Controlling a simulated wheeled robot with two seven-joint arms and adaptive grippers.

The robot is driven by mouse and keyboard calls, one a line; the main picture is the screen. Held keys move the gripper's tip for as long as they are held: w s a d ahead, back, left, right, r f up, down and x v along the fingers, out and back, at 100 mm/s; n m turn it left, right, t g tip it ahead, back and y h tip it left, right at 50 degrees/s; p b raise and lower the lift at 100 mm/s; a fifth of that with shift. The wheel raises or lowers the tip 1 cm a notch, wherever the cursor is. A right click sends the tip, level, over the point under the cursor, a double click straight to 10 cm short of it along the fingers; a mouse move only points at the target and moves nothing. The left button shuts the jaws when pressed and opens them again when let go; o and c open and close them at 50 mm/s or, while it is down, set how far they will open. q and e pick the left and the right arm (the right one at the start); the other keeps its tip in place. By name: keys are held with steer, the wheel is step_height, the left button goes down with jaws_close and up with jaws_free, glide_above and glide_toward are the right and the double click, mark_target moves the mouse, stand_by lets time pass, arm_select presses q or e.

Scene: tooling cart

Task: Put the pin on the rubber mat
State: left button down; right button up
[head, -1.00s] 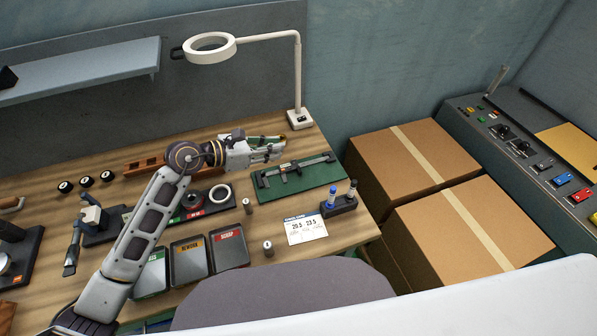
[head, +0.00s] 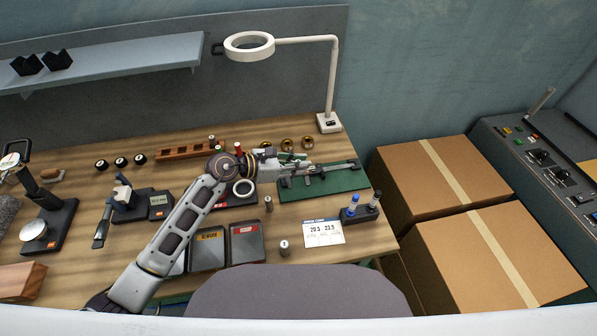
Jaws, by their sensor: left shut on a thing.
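The green rubber mat (head: 348,182) lies on the right part of the wooden bench, with a caliper (head: 330,171) along it. My left gripper (head: 309,169) is over the mat's back left part, by the caliper's left end. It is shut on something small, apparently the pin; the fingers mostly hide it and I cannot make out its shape. I cannot tell how high it is above the mat. Two small grey cylinders stand on the bench, one (head: 269,204) left of the mat and one (head: 284,248) nearer the front. My right gripper is not in view.
Brass rings (head: 308,142) lie behind the gripper, near the lamp base (head: 329,123). A marker holder (head: 361,212) and a printed card (head: 323,232) are in front of the mat. A wooden rack (head: 188,151) and trays (head: 247,242) are to the left.

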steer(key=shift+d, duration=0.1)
arm_select(q)
steer(key=shift+f, duration=1.8)
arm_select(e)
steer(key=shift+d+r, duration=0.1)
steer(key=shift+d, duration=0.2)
arm_select(q)
steer(key=shift+f, duration=0.15)
steer(key=c, duration=1.4)
jaws_free()
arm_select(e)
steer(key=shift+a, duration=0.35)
